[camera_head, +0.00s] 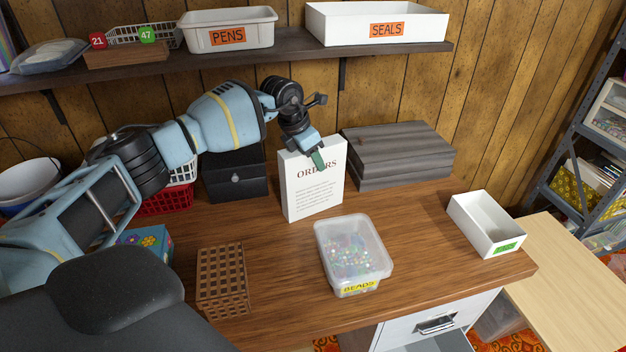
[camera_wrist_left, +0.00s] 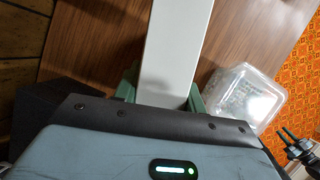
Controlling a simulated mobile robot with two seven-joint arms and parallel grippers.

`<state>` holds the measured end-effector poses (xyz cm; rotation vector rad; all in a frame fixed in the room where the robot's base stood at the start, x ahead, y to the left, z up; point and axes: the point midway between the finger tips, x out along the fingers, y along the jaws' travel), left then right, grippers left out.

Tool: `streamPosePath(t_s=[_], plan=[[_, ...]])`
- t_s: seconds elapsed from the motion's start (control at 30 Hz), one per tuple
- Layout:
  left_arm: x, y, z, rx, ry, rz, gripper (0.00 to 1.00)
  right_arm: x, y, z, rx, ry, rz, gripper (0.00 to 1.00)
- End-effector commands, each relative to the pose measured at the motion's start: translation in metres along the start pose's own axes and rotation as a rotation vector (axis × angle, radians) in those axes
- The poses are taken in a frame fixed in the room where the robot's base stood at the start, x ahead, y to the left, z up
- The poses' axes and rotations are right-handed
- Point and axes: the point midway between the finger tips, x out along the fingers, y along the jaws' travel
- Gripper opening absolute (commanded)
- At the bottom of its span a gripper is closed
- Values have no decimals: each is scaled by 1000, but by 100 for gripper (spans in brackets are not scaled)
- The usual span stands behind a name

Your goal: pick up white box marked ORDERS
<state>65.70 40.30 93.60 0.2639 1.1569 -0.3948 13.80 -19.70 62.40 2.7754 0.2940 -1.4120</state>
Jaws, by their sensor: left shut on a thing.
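The white box marked ORDERS (camera_head: 313,188) stands upright on the wooden desk (camera_head: 415,235), in front of the wood-panelled wall. Its front shows the word ORDERS and several lines of small text. My left gripper (camera_head: 318,158) reaches over it from behind and is shut on its top edge. In the left wrist view the box (camera_wrist_left: 176,45) runs away from between the green fingers of my left gripper (camera_wrist_left: 165,95). I cannot tell whether the box's bottom touches the desk.
A clear BEADS tub (camera_head: 352,255) stands just in front of the box. A woven basket (camera_head: 222,282) and a white tray (camera_head: 486,224) are also on the desk. A shelf (camera_head: 290,42) hangs above.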

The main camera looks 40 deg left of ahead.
Motion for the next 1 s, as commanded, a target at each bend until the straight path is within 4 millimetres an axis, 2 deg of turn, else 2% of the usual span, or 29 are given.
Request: streamPosePath(t_s=[0.53,0.77,1.0], plan=[[-6,1,3,0,-4,1,0,1,0,2,0,-3,0,29],[-39,1,18,1,-8,2,0,3,0,5,1,-7,-1,29],[-56,2,-29,-2,0,3,0,3,0,5,1,-7,-1,29]])
